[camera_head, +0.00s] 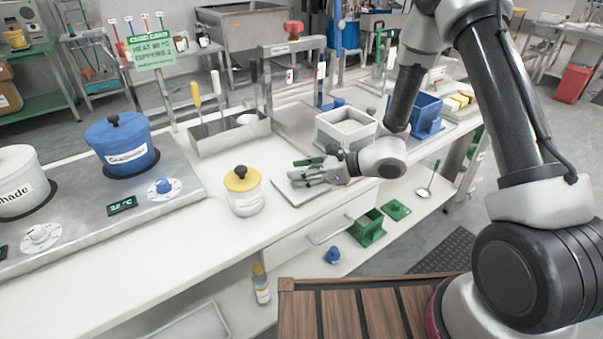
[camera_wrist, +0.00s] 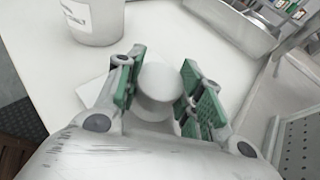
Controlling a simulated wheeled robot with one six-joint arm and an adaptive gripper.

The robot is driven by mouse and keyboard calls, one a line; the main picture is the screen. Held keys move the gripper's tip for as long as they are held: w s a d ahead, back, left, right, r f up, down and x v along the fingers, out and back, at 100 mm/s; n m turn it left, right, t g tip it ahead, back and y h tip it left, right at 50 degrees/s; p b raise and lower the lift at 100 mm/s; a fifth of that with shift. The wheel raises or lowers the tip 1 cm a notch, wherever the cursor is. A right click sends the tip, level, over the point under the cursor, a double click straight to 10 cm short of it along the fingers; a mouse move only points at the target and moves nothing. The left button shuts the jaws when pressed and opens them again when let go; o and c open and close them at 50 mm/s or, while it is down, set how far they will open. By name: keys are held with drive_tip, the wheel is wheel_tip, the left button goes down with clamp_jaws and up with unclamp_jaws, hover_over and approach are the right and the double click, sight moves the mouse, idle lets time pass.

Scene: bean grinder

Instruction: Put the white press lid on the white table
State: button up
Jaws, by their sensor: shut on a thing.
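My gripper (camera_head: 303,172) is over the middle of the white table (camera_head: 150,262), right of a yellow-lidded white pot (camera_head: 244,195). In the wrist view, my gripper (camera_wrist: 160,88) has its green-padded fingers on either side of a white round piece (camera_wrist: 157,80), which looks like the white press lid, and is shut on it. The lid's lower part is partly hidden by the gripper, and I cannot tell whether it touches the surface. A flat pale plate (camera_head: 290,192) lies on the table below my gripper; it also shows in the wrist view (camera_wrist: 94,92).
A metal tray with tools (camera_head: 228,133) stands behind my gripper. A white square box (camera_head: 346,130) and a blue box (camera_head: 427,112) stand to the right. A stove with a blue pot (camera_head: 122,145) is at left. The table's front left is clear.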

drive_tip(key=o, duration=1.1)
drive_tip(key=shift+f, duration=0.1)
